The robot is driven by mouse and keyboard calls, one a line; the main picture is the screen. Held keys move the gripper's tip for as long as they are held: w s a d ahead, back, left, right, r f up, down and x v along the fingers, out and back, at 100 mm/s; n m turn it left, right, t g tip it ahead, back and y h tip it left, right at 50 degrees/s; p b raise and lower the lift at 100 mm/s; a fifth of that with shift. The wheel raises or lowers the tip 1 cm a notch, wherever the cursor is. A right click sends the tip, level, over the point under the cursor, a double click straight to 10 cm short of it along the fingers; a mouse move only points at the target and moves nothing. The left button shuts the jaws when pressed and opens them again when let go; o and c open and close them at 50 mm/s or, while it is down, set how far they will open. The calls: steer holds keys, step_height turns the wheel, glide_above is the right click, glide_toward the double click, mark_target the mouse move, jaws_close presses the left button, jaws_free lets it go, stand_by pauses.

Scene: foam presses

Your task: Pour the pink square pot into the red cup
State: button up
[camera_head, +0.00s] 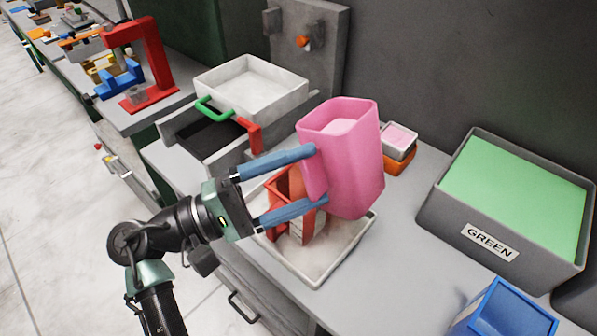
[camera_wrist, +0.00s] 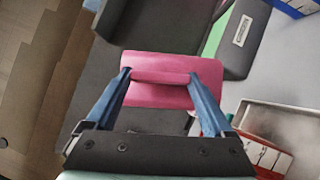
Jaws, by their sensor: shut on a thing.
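The pink square pot (camera_head: 352,170) is held up by my gripper (camera_head: 318,174), whose blue fingers are shut on its handle side. The pot is about upright, its mouth facing up, with pale pink material inside. The red cup (camera_head: 281,190) stands in a shallow white tray (camera_head: 316,278) below and left of the pot, partly hidden behind my fingers. In the wrist view the pink pot (camera_wrist: 205,72) and its handle sit between my gripper's fingers (camera_wrist: 160,77). The red cup (camera_wrist: 268,158) shows at the lower right there, cut by the frame.
A grey bin labelled GREEN (camera_head: 432,205) stands right of the tray, with a blue container (camera_head: 510,312) in front. Behind the pot is a small orange and white box (camera_head: 399,150). A press with a white tray (camera_head: 250,85) and a red stand (camera_head: 150,60) are left.

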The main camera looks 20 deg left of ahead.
mark_target(322, 193)
steer(key=shift+s+d+f+n+t+p, duration=0.1)
steer(key=shift+d+n+t+p, duration=0.2)
steer(key=shift+n, duration=0.35)
steer(key=shift+d+f+n+t+p, duration=0.15)
steer(key=shift+n+t, duration=0.3)
steer(key=shift+n, duration=0.25)
steer(key=shift+s+d+r+n+t+p, duration=0.1)
steer(key=shift+d+n+t+p, duration=0.2)
steer(key=shift+n, duration=0.35)
steer(key=shift+d+f+n+t+y+p, duration=0.1)
steer(key=shift+f+n+t+y+p, duration=0.25)
steer(key=shift+n+t, duration=0.75)
steer(key=shift+f+n+t+y+p, duration=0.15)
steer(key=shift+f+n+t, duration=0.35)
steer(key=shift+n, duration=1)
steer(key=shift+f+n+t+y+p, duration=0.1)
steer(key=shift+f+n+t+y, duration=0.25)
steer(key=shift+n, duration=0.4)
steer(key=shift+f+n+t+y+p, duration=0.1)
steer(key=shift+f+n+t+y, duration=0.15)
steer(key=shift+n+t, duration=0.4)
steer(key=shift+f+n+t+y+p, duration=0.1)
steer(key=shift+f+n+t+y, duration=0.25)
steer(key=shift+n, duration=0.55)
steer(key=shift+f+n+y, duration=0.1)
steer(key=shift+n+y, duration=0.25)
steer(key=shift+n, duration=0.35)
steer(key=shift+f+t, duration=0.1)
steer(key=shift+t, duration=0.2)
